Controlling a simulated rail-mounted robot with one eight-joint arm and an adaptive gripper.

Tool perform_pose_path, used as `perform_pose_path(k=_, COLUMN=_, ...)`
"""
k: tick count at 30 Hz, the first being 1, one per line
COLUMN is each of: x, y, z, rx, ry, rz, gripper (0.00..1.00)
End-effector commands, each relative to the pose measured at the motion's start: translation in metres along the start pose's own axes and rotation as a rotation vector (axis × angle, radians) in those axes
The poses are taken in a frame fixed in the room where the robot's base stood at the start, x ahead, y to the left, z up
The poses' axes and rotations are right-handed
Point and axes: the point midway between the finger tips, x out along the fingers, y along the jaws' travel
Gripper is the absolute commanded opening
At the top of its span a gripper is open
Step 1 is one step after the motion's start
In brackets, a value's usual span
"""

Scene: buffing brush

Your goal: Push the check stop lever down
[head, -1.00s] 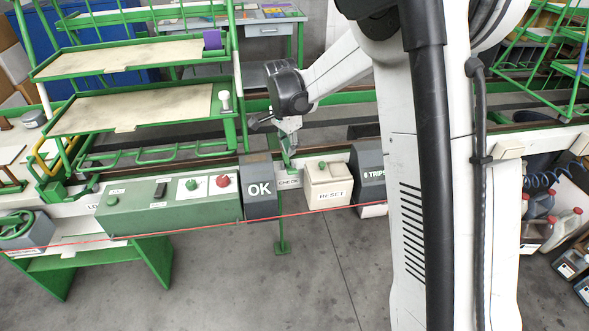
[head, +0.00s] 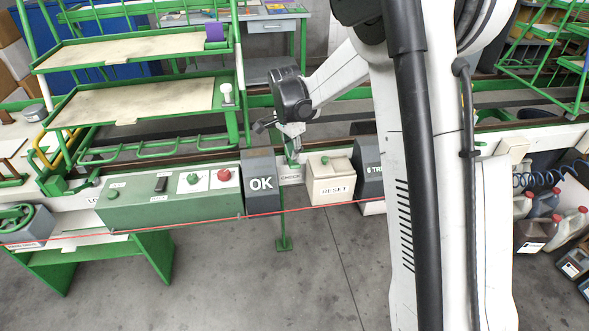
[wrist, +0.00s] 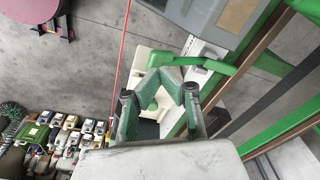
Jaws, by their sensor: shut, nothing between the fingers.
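My gripper (head: 292,152) is shut and empty, pointing down at the CHECK label (head: 291,178) between the grey OK panel and the RESET box. In the wrist view its green-padded fingers (wrist: 166,82) come together at the tips. A green bar (wrist: 215,66), which looks like the check stop lever, runs just beyond and to the right of the tips in that view. I cannot tell whether the tips touch it. In the head view the lever is hard to tell apart from the green fingertips, and its lower part is partly hidden.
The grey OK panel (head: 261,184) is close on the left and the cream RESET box (head: 331,183) close on the right. A green control box (head: 170,195) with buttons is farther left. A red cord (head: 210,219) runs along the front. Grey floor (head: 225,275) is clear.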

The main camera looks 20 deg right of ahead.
Motion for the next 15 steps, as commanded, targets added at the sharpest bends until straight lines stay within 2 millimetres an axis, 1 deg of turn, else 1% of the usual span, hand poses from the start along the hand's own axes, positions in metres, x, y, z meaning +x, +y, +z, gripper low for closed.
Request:
perform_pose_path(k=1, x=0.01, y=0.0, z=0.0, rx=0.0, ry=0.0, rz=0.0, gripper=0.0)
perform_pose_path(k=6, x=0.027, y=0.0, z=0.0, rx=0.0, ry=0.0, rz=0.0, gripper=0.0)
perform_pose_path(k=10, x=0.032, y=0.0, z=0.0, rx=0.0, ry=0.0, rz=0.0, gripper=0.0)
perform_pose_path(k=15, x=0.033, y=0.0, z=0.0, rx=0.0, ry=0.0, rz=0.0, gripper=0.0)
